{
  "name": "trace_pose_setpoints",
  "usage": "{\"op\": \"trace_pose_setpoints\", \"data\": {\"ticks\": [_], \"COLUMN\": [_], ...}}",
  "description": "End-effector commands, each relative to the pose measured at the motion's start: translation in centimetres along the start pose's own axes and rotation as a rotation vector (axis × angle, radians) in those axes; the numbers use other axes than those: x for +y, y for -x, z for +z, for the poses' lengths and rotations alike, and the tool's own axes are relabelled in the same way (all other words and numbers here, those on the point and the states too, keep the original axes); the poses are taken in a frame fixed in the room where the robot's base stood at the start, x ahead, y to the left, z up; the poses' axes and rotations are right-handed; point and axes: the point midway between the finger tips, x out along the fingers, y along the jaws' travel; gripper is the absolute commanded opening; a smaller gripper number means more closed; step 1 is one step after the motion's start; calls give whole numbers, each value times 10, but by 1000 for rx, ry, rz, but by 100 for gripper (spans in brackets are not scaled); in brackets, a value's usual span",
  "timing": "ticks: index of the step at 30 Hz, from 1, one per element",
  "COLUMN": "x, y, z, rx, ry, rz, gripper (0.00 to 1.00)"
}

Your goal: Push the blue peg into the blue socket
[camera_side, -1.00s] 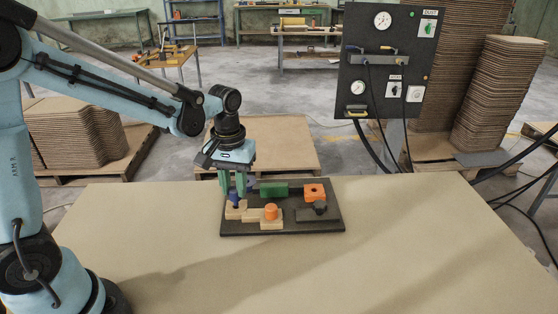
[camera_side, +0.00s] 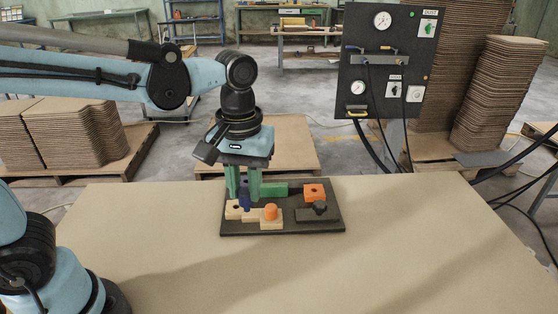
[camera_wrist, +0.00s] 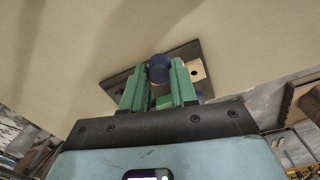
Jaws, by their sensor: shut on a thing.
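The blue peg (camera_side: 245,201) is upright between the green fingers of my gripper (camera_side: 244,192), which is shut on it. In the wrist view the peg's round dark-blue top (camera_wrist: 158,68) shows between the fingertips (camera_wrist: 159,82). The peg is out of the wooden block (camera_side: 234,208), just right of its empty hole. I cannot tell how high its lower end is above the board. The blue socket is hidden behind the fingers and peg in the side view. A small blue patch (camera_wrist: 200,94) beside the right finger in the wrist view may be part of it.
The dark board (camera_side: 282,232) lies on the tan table (camera_side: 400,240). It also carries a green block (camera_side: 275,188), an orange block with a hole (camera_side: 315,191), an orange peg (camera_side: 270,211) in wood, and a dark grey knobbed piece (camera_side: 319,208). Table around it is clear.

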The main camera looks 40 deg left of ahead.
Motion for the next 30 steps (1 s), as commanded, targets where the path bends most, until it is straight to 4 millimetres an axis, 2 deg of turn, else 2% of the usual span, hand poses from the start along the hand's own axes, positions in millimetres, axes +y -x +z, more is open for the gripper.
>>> {"op": "trace_pose_setpoints", "data": {"ticks": [3, 4, 9, 17, 20, 23, 30], "x": [0, 0, 0, 0, -1, -5, -31], "y": [0, 0, 0, 0, 1, 1, -8], "z": [0, 0, 0, -7, -25, -54, -135], "rx": [0, 0, 0, 0, 0, 0, 0], "ry": [0, 0, 0, 2, 5, 8, 8], "rz": [0, 0, 0, 0, 0, 0, 0], "gripper": [0, 26, 0, 0, 0, 0, 0]}}
